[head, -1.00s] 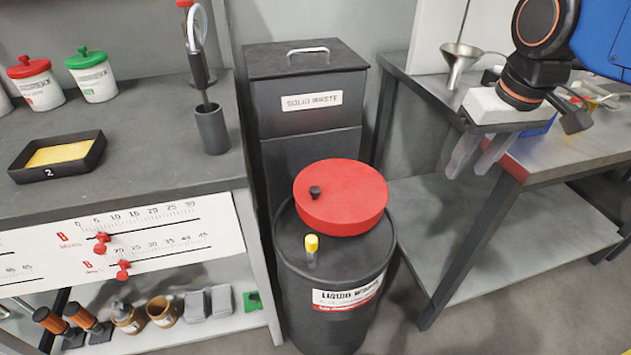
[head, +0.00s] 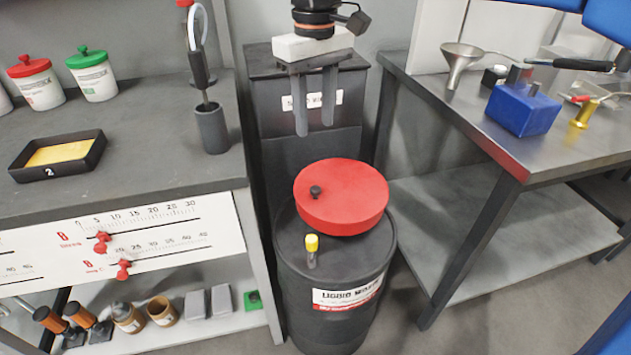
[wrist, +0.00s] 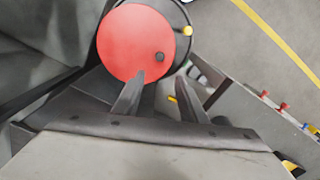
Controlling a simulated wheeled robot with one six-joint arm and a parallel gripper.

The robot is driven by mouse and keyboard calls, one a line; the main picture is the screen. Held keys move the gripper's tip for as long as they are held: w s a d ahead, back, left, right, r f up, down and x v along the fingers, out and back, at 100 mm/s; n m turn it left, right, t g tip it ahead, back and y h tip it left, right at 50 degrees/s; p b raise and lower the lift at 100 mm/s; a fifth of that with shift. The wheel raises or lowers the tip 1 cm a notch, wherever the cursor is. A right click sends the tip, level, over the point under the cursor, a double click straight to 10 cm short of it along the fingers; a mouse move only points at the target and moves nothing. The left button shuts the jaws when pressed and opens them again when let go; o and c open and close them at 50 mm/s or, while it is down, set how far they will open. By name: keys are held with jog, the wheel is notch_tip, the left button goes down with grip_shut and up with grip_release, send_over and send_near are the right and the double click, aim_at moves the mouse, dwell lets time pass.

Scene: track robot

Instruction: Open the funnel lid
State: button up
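The round red lid (head: 342,200) lies on top of the black liquid waste drum (head: 335,285) and covers much of it. A small black knob (head: 315,192) stands near the lid's left edge. My gripper (head: 314,130) hangs above and behind the lid, in front of the solid waste bin, with its fingers pointing down. Its two fingers are apart with nothing between them. In the wrist view, the red lid (wrist: 136,43) and its knob (wrist: 159,57) lie beyond the fingertips (wrist: 166,82), not touched as far as I can tell.
A yellow-capped vial (head: 311,250) stands on the drum top in front of the lid. The solid waste bin (head: 310,105) is behind. A left bench (head: 150,135) and a right metal table (head: 430,85) with a metal funnel (head: 460,62) and blue block (head: 522,108) flank the drum.

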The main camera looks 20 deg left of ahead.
aim_at(315, 188)
notch_tip(315, 188, down, 17)
jog(key=shift+r, duration=0.1)
dwell(0.5)
grip_shut()
